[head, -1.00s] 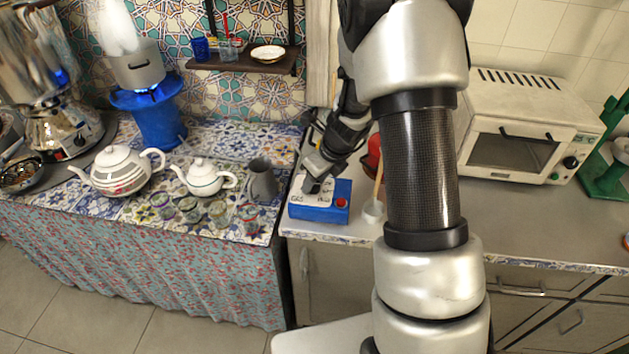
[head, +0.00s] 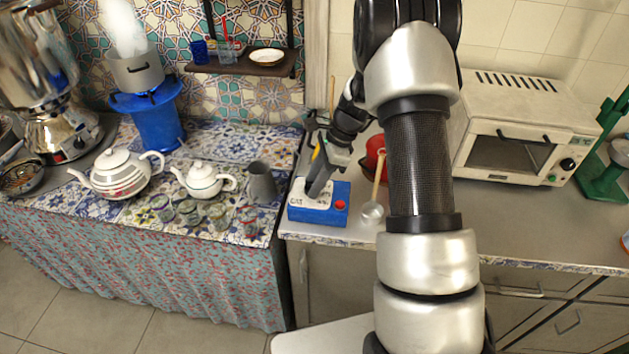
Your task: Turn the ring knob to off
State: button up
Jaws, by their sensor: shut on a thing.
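A blue box (head: 318,217) stands on the grey counter, with a white lettered plate (head: 298,200) on top and a red round button at its right end. My gripper (head: 317,190) reaches down onto the plate from behind. Its jaws are shut on the ring knob, which they hide almost wholly, so its setting cannot be read. The blue burner (head: 158,125) at the back left shows a bright blue glow under a steaming grey pot (head: 138,72).
Two white teapots (head: 120,175), several small glasses (head: 190,210) and a grey jug (head: 262,183) stand left of the box. A white toaster oven (head: 525,130) stands farther right.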

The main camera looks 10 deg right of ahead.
jog(key=n+g, duration=0.1)
jog(key=n, duration=0.1)
jog(key=n+g, duration=0.1)
jog(key=n, duration=0.2)
jog(key=shift+w, duration=0.15)
jog(key=shift+n+h, duration=0.3)
dwell(0.3)
jog(key=o, duration=1)
jog(key=v, duration=1.7)
jog(key=shift+w+d+r, duration=0.15)
jog(key=shift+w, duration=0.05)
